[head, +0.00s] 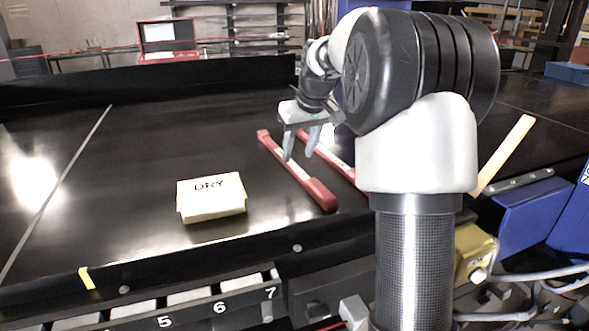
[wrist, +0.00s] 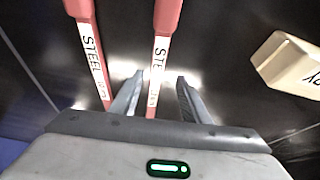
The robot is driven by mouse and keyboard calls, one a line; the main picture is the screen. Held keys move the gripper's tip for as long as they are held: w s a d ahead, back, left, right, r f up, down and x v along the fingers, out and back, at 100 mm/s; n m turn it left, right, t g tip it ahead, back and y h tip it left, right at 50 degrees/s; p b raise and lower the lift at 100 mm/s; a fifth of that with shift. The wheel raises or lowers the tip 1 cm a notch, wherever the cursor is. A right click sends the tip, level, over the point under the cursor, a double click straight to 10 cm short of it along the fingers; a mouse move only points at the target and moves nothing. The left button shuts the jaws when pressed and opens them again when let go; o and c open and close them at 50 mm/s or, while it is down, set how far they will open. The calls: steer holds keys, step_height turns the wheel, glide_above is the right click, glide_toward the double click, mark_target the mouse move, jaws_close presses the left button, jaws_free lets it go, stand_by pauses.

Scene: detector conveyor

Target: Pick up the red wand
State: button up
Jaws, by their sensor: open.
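Two red wands lie side by side on the black conveyor belt, each with a white label strip. The left wand (head: 320,196) is nearer the DRY block. The right wand (head: 340,167) is partly hidden behind my arm. In the wrist view both labels read partly as STEEL. There the wand nearer the block (wrist: 168,14) runs between my fingers, and the other wand (wrist: 85,10) lies outside them to the left. My gripper (head: 299,157) points down over the wands, open and empty; its fingers also show in the wrist view (wrist: 159,88). Its exact height above the wand is unclear.
A cream block marked DRY (head: 211,207) sits on the belt (head: 110,205) to the left of the wands; it also shows in the wrist view (wrist: 285,66). A pale stick (head: 505,153) leans right of my arm. The belt's left side is clear.

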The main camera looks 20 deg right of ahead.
mark_target(295, 167)
steer(key=shift+p+x, duration=0.35)
steer(key=shift+x, duration=2.45)
steer(key=shift+w+d, duration=0.1)
steer(key=shift+d, duration=0.15)
steer(key=shift+r, duration=0.1)
steer(key=shift+c, duration=0.2)
jaws_close()
